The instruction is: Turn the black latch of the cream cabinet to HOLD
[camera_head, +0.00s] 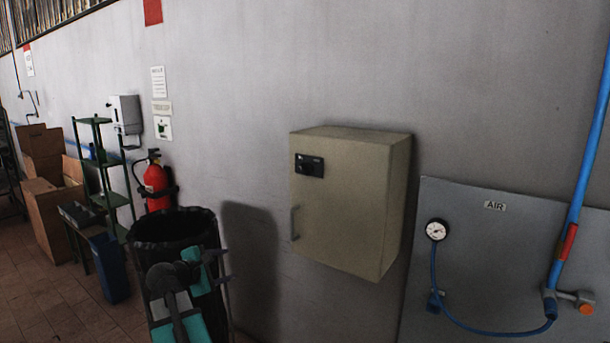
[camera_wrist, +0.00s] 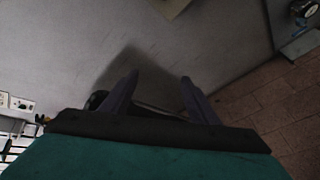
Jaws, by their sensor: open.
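The cream cabinet (camera_head: 345,215) hangs closed on the grey wall in the middle of the head view. Its black latch (camera_head: 309,165) sits on a dark plate at the upper left of the door; its setting is too small to read. A grey handle (camera_head: 294,223) is lower on the same door edge. My gripper (camera_wrist: 160,80) is open and empty in the wrist view, its two dark fingers spread towards bare wall. In the head view my arm is low and left of the cabinet, well apart from the latch. A pale corner, probably the cabinet (camera_wrist: 173,6), shows at the top of the wrist view.
A black bin (camera_head: 172,228) stands behind my arm at the left. A red fire extinguisher (camera_head: 156,182) and green shelf (camera_head: 100,165) are further left. The grey AIR panel (camera_head: 500,240) with gauge and blue hose is right of the cabinet.

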